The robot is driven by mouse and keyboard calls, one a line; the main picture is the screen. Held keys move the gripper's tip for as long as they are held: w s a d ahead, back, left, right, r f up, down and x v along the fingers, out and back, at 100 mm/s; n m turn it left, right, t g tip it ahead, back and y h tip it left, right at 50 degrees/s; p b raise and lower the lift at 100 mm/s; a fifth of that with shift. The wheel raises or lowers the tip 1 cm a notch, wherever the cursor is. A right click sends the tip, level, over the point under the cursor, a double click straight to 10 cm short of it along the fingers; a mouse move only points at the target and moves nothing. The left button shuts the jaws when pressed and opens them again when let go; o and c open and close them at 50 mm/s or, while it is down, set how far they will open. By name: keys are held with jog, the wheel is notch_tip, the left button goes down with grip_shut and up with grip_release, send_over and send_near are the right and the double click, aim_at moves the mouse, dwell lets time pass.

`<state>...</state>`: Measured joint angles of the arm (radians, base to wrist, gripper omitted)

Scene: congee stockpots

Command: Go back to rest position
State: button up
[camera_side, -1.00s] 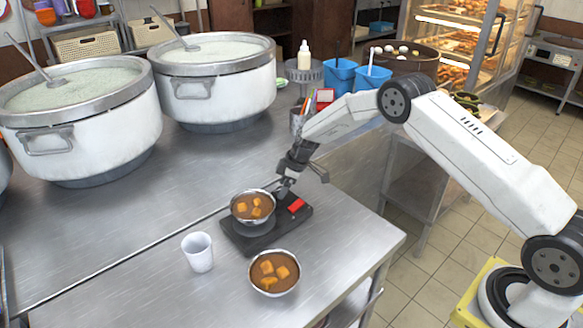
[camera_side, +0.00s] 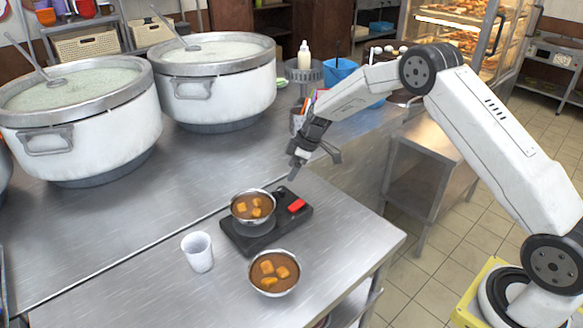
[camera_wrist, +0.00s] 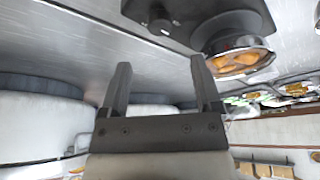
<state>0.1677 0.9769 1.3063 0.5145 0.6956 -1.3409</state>
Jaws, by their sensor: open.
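My gripper (camera_side: 312,168) is in the air above and behind the black slab (camera_side: 283,223), its jaws apart and empty. A metal bowl of brown stew with orange cubes (camera_side: 253,207) sits on the slab. A red piece (camera_side: 296,205) is on the slab's right part. In the wrist view, my open gripper (camera_wrist: 160,75) has nothing between its fingers.
A second stew bowl (camera_side: 274,272) and a white cup (camera_side: 198,252) stand on the steel table (camera_side: 120,285) in front. Two large white stockpots (camera_side: 85,130) (camera_side: 220,90) stand at the back left. A pen holder (camera_side: 300,122) and blue container (camera_side: 340,73) are behind my gripper.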

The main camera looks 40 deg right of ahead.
jog(key=s+a+r+m+h, duration=0.1)
jog(key=s+r+m, duration=0.2)
jog(key=s, duration=0.7)
jog(key=s+a+r+m+h, duration=0.1)
jog(key=s+a+r+m, duration=0.1)
jog(key=s, duration=0.9)
jog(key=s+a+r+m+h, duration=0.1)
jog(key=s+r+m, duration=0.2)
jog(key=s, duration=0.7)
jog(key=shift+s+a+r+m, duration=0.2)
jog(key=shift+s+r+m, duration=0.1)
jog(key=shift+m, duration=0.3)
